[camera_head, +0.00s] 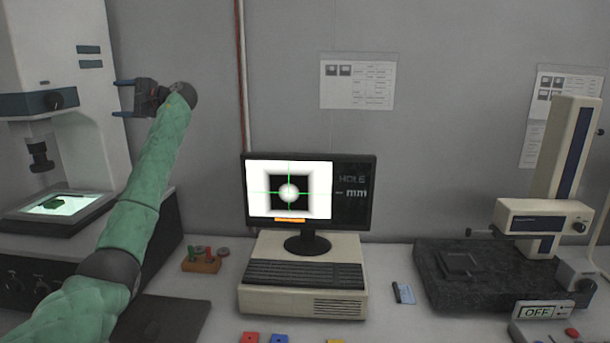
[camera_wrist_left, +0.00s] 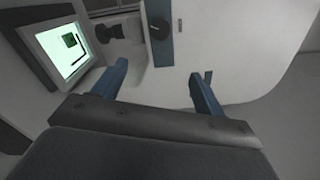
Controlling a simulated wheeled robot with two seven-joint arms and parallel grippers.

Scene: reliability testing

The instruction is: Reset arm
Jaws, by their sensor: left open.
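My left arm, in a green sleeve, reaches up from the bottom left in the head view. My left gripper (camera_head: 123,98) is raised, with its blue fingers pointing left at the white measuring machine (camera_head: 85,110). In the left wrist view the two blue fingers of the gripper (camera_wrist_left: 158,85) are spread apart with nothing between them. The machine's dark knob (camera_wrist_left: 160,28) and its lit stage (camera_wrist_left: 68,44) with a small dark green part show beyond the fingers. The gap between fingers and machine is hard to judge. My right gripper is not in view.
A monitor (camera_head: 352,215) stands on a beige computer (camera_head: 302,301) at the centre. A wooden block with small coloured pieces (camera_head: 201,262) sits left of it. A height gauge (camera_head: 565,150) on a dark granite base (camera_head: 440,290) stands at the right. A small display reads OFF (camera_head: 541,311).

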